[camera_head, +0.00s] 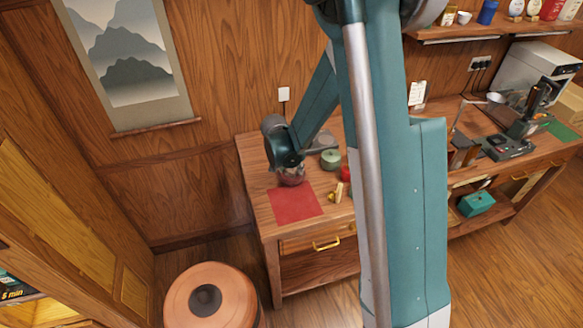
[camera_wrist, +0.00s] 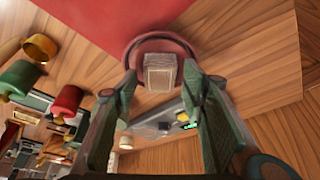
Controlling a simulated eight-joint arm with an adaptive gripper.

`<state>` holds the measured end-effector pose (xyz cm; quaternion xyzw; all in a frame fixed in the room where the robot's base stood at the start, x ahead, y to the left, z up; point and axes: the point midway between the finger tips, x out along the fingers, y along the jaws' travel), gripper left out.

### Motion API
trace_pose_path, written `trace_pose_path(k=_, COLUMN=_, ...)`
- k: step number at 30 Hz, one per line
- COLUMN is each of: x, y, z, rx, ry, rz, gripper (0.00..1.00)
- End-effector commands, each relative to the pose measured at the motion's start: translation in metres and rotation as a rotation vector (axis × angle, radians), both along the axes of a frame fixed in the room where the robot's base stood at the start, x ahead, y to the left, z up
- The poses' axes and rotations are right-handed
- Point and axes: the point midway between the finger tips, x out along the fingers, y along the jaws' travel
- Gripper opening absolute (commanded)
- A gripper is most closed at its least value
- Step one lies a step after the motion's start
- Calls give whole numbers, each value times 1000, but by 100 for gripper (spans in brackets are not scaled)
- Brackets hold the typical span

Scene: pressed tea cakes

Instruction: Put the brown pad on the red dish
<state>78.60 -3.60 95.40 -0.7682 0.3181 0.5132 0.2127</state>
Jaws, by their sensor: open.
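The red dish (camera_wrist: 138,50) is round and shows at the top middle of the wrist view, beside the red mat. A light brown block, which looks like the brown pad (camera_wrist: 160,75), overlaps the dish and seems to rest on it; its underside is hidden. My gripper (camera_wrist: 161,84) is open, with one finger on each side of the pad and a gap visible on both sides. In the head view my gripper (camera_head: 291,168) is low over the table, and the dish (camera_head: 291,180) shows only partly beneath it.
The red mat (camera_head: 295,205) lies at the table's front left. A green lidded jar (camera_head: 330,159), a red item (camera_head: 345,173) and brass pieces (camera_head: 336,194) stand to the right. A grey device with a lit display (camera_wrist: 165,124) lies close by. My arm hides the table's middle.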

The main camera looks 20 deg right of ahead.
Motion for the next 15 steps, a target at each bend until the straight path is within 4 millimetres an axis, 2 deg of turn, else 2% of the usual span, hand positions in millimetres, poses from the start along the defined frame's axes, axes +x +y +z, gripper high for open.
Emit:
trace_pose_path(k=8, x=-3, y=3, z=12, rx=0, ry=0, rz=1, gripper=41)
trace_pose_path(k=15, x=-9, y=9, z=33, rx=0, ry=0, rz=1, gripper=41)
